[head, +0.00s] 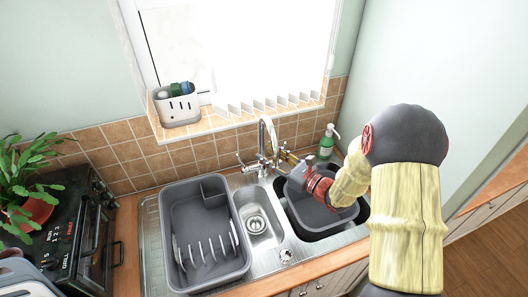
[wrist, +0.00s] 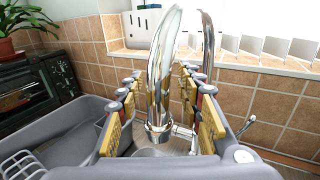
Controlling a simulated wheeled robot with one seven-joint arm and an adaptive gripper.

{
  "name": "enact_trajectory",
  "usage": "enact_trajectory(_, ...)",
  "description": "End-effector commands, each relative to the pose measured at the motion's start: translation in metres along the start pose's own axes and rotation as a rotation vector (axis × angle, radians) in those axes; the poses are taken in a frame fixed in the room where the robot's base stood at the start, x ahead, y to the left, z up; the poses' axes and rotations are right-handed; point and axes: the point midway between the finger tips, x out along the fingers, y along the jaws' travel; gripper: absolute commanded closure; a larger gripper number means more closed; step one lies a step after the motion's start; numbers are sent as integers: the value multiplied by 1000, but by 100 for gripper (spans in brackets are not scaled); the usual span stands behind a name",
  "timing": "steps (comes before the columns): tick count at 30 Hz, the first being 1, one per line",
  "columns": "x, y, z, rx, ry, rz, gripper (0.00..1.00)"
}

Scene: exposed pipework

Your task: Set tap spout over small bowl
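The chrome tap (head: 262,135) stands behind the sink, with its arched spout turned towards the right in the head view. The small bowl (head: 257,223) is the narrow steel basin with a drain, between the grey dish rack and the larger right bowl. The spout's end is right of and behind the small bowl. My gripper (head: 287,156) reaches in from the right at the spout. In the wrist view, the spout (wrist: 160,85) rises between my open gripper's fingers (wrist: 162,125), with visible gaps on both sides.
A grey dish rack (head: 178,232) covers the left side of the sink. A dark grey tub (head: 312,215) sits in the right bowl. A green soap bottle (head: 327,142) stands behind it. The tiled wall and window sill are close behind the tap.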

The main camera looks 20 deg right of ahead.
Motion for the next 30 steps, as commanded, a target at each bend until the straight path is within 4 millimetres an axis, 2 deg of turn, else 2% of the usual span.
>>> enact_trajectory(6, -47, -2, 0, 0, 0, -6, 63)
enact_trajectory(13, -82, -2, 0, 1, 0, -4, 63)
enact_trajectory(18, -93, -1, 0, -1, -1, -2, 63)
enact_trajectory(27, -95, 0, 0, -1, -1, -1, 63)
enact_trajectory(30, -95, -1, 2, -1, -1, -1, 68)
